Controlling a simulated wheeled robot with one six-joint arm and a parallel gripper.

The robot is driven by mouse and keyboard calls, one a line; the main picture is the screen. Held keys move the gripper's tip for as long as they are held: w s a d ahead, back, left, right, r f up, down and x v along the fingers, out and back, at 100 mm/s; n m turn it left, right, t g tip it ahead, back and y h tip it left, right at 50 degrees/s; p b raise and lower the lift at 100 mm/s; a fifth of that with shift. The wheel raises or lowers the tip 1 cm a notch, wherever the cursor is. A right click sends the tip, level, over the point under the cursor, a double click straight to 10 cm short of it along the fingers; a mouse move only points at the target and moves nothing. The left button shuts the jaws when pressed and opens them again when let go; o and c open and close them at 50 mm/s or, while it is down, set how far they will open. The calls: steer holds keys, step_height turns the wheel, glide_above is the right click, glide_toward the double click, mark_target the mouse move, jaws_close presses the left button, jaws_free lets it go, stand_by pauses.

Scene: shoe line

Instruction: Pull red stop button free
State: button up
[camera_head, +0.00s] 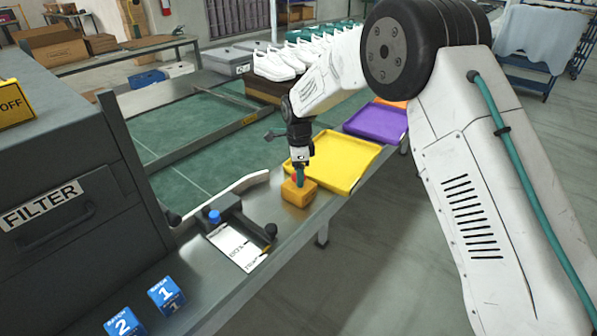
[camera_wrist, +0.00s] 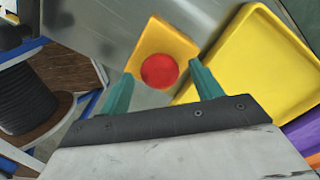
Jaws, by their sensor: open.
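The red stop button (camera_wrist: 159,71) is a round red cap on a yellow-orange box. In the wrist view it lies between and just beyond my two teal fingertips. The button's box (camera_head: 298,193) sits on the metal bench beside the yellow tray in the head view, where my gripper (camera_head: 299,179) is right above it and hides most of the red cap. In the wrist view my gripper (camera_wrist: 161,90) is open, with a finger on each side of the button. I cannot tell whether the fingers touch it.
A yellow tray (camera_head: 353,178) lies close to the box, with a purple tray (camera_head: 376,123) behind it. A dark fixture with a blue knob (camera_head: 215,216) stands left of the box. Blue numbered blocks (camera_head: 166,295) are near the front. White shoes (camera_head: 275,66) line the back.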

steer(key=c, duration=1.4)
steer(key=shift+r, duration=0.8)
steer(key=o, duration=1.4)
step_height(320, 180, up, 8)
steer(key=shift+f, duration=0.1)
